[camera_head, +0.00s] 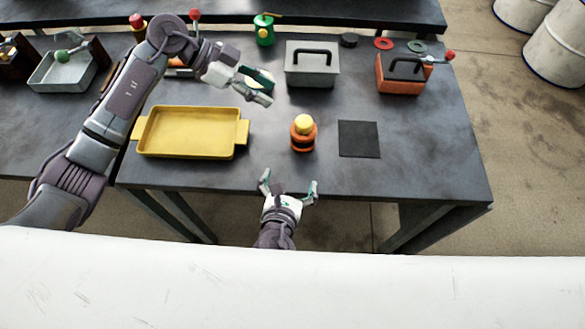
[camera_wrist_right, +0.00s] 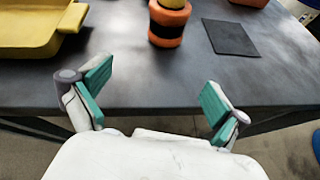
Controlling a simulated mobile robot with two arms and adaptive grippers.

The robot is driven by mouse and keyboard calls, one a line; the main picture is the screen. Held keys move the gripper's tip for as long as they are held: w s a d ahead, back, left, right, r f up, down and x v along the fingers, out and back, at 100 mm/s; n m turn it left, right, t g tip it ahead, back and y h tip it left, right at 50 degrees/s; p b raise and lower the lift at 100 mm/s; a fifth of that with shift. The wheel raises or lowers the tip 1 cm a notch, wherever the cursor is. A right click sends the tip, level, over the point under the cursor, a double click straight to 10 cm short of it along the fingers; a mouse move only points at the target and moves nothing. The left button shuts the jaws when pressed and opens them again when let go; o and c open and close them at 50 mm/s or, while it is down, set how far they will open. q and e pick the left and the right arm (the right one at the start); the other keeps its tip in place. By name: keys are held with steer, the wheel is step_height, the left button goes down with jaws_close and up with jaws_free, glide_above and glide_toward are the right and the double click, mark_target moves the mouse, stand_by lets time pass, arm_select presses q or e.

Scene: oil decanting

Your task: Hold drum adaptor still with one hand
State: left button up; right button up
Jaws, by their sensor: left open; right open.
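An orange and black round piece with a yellow top, which looks like the drum adaptor (camera_head: 303,138), stands upright on the dark table between the yellow tray and a black square mat. It also shows at the top of the right wrist view (camera_wrist_right: 168,26), its top cut off. My right gripper (camera_head: 290,182) is open and empty at the table's front edge, short of the adaptor and apart from it. Its two green-padded fingers (camera_wrist_right: 154,97) are spread wide in the wrist view. My left gripper (camera_head: 256,87) is open above the table, behind and left of the adaptor, touching nothing I can make out.
A yellow tray (camera_head: 190,132) lies to the left and a black mat (camera_head: 359,139) to the right. Behind stand a grey toolbox (camera_head: 312,68), an orange toolbox (camera_head: 398,78) and a green can (camera_head: 264,30). White drums (camera_head: 565,50) stand on the floor at right. The table's right front is clear.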

mark_target(303, 138)
steer(key=shift+w+d+r+n, duration=0.25)
steer(key=shift+w+r+n, duration=0.35)
steer(key=shift+w+r, duration=0.3)
steer(key=shift+w+h, duration=0.2)
steer(key=shift+h, duration=0.1)
steer(key=x, duration=1.3)
steer(key=shift+w+r, duration=0.1)
steer(key=shift+w, duration=0.1)
steer(key=c, duration=1.6)
steer(key=shift+c, duration=0.2)
